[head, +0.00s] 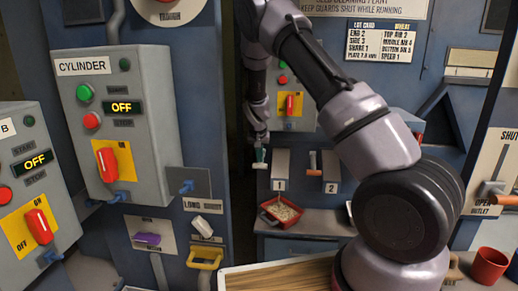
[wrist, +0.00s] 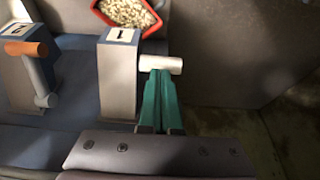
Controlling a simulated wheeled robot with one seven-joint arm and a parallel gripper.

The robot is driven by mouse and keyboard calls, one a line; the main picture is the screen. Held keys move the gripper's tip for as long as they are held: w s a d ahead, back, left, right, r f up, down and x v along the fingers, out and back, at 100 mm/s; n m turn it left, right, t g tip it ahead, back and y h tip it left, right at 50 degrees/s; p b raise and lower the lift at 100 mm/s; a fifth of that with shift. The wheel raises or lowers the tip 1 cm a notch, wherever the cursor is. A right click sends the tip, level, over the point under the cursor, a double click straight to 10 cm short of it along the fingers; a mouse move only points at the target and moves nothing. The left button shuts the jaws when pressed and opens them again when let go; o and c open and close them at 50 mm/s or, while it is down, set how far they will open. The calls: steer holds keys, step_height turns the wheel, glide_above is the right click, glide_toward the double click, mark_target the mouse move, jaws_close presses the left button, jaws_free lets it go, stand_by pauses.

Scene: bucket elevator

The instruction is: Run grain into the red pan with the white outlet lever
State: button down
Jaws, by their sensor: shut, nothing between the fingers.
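The red pan (head: 267,217) holds pale grain and stands below the outlet marked 1 (head: 280,163); its rim also shows at the top of the wrist view (wrist: 157,22). The white outlet lever (wrist: 161,65) sticks out beside outlet 1 (wrist: 117,75) in the wrist view. My gripper (wrist: 161,78) has its green fingers together, with the tips right at the white lever. I cannot tell whether they touch it. In the head view my gripper (head: 260,158) is small beside outlet 1. Falling grain cannot be made out.
An orange-handled lever (wrist: 24,48) stands by outlet 2 (head: 331,165). Control boxes, one marked CYLINDER (head: 115,115) and reading OFF, are at left. Yellow (head: 205,258) and purple (head: 147,239) handles are below. A red cup (head: 489,265) stands at lower right.

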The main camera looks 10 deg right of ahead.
mark_target(260, 166)
steer(key=shift+x, duration=0.8)
steer(key=shift+f, duration=0.1)
steer(key=shift+s+f, duration=0.1)
steer(key=shift+f, duration=1.3)
